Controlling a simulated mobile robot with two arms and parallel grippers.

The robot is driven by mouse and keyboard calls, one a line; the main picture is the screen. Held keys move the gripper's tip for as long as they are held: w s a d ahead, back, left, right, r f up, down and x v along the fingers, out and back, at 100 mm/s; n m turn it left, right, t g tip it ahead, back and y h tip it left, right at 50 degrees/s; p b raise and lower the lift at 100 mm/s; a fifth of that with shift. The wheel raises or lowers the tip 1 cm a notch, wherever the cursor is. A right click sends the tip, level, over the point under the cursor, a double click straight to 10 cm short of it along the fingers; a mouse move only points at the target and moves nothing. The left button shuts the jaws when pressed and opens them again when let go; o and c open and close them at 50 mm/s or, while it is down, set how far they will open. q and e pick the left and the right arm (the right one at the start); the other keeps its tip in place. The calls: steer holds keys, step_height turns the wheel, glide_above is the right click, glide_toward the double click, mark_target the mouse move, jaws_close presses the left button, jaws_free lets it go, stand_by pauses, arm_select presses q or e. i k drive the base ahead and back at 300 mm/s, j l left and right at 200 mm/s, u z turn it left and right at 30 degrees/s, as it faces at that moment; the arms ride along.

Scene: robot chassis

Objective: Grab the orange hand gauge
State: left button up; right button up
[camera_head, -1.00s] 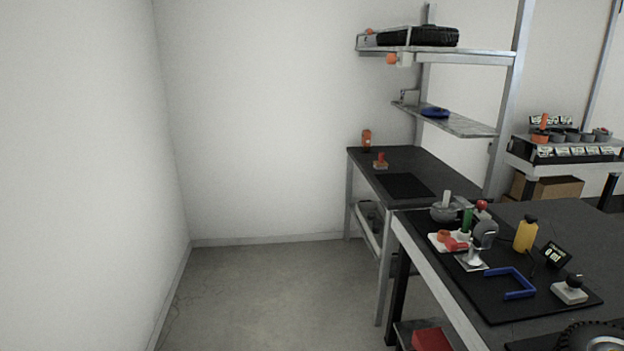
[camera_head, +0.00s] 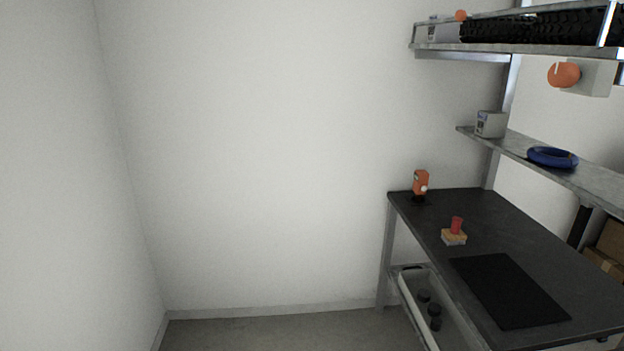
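An orange device (camera_head: 421,184), which looks like the hand gauge, stands upright at the far left corner of the dark workbench (camera_head: 450,215). It has a small pale round spot on its side and a dark base. Neither of my grippers shows in the head view, so nothing can be told of their state or distance from the gauge.
A red-topped block (camera_head: 454,236) and a black mat (camera_head: 508,289) lie on the bench. A white bin (camera_head: 418,306) sits below. The floor (camera_head: 270,334) at left is clear.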

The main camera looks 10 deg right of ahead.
mark_target(421, 177)
steer(key=i+z, duration=0.1)
steer(key=i, duration=0.6)
steer(key=i+j+z, duration=0.15)
steer(key=i, duration=0.5)
